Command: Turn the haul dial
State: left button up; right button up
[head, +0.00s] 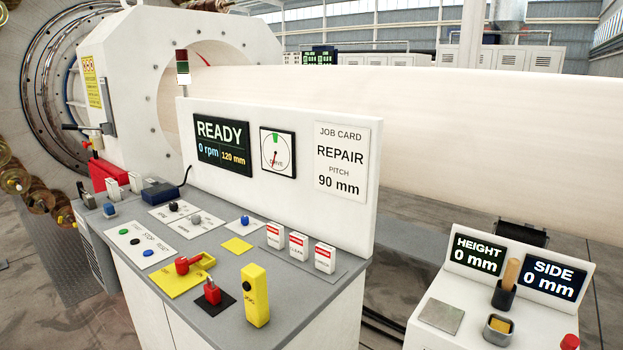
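Small round knobs stand on the grey console top (222,327) in the head view. A black knob (173,206) and a grey knob (196,219) sit on white label plates near the back. A blue knob (109,209) is at the left and another blue knob (244,219) is right of the middle. Their labels are too small to read, so I cannot tell which is the haul dial. The screen (223,144) reads READY, 0 rpm, 120 mm. The job card (341,160) reads REPAIR, pitch 90 mm. Neither of my grippers is in view.
A yellow plate with a red handle (187,264), a red knob on black (212,291) and a yellow box (256,295) stand at the console front. White blocks with red labels (298,245) are to the right. A second console (440,315) has a wooden-handled lever (508,280).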

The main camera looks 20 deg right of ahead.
aim_at(196, 219)
jog(key=z, duration=0.6)
jog(key=i+j+z, duration=0.25)
jog(key=j+z, duration=0.15)
jog(key=j, duration=0.2)
jog(key=i+j+z, duration=0.1)
jog(key=j+z, duration=0.3)
jog(key=j, duration=0.25)
jog(key=j+z, duration=0.4)
jog(key=j, duration=0.3)
jog(key=i, duration=0.05)
